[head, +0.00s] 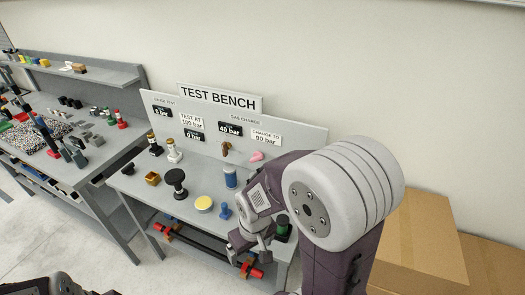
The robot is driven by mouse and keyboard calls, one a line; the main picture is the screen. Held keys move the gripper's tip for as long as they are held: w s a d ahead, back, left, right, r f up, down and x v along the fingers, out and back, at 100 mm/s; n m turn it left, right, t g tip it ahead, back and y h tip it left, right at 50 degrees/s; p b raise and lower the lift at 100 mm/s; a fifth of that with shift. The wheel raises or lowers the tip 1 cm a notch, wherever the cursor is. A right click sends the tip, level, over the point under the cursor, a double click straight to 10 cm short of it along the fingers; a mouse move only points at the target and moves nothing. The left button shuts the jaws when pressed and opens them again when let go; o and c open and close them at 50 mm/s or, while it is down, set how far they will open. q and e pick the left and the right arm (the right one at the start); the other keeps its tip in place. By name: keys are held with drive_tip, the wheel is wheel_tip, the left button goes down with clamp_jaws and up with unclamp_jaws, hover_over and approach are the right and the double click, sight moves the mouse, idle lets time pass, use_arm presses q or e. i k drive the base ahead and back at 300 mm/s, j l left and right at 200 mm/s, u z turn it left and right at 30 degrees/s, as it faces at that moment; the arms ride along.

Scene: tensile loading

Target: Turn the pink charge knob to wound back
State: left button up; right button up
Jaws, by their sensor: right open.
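The pink charge knob (257,156) sticks out of the upright panel of the test bench (300,135), low on the right, below the label "charge to 90 bar" (266,138). The gas charge display (230,129) reads 40 bar. My right gripper (243,242) is open and empty over the front right of the bench top, below and in front of the knob and apart from it. My right arm covers the right end of the bench. The knob's turn position is too small to read. My left gripper does not show.
A brass fitting (226,148) sits left of the knob. A blue cylinder (230,177), yellow disc (203,203), blue stamp-shaped piece (225,211) and black knobbed piece (176,183) stand on the bench. A green-black piece (282,226) is beside my right gripper. Cardboard boxes (425,240) stand right.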

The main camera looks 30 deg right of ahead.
sight(258, 156)
drive_tip(key=i+j+z, duration=0.55)
drive_tip(key=z, duration=0.15)
drive_tip(key=i+j+z, duration=0.2)
drive_tip(key=j+z, duration=0.15)
drive_tip(key=i+j+z, duration=0.15)
drive_tip(key=j+z, duration=0.2)
drive_tip(key=j, duration=0.15)
drive_tip(key=i+j+z, duration=0.1)
drive_tip(key=j+z, duration=0.25)
drive_tip(key=j, duration=0.1)
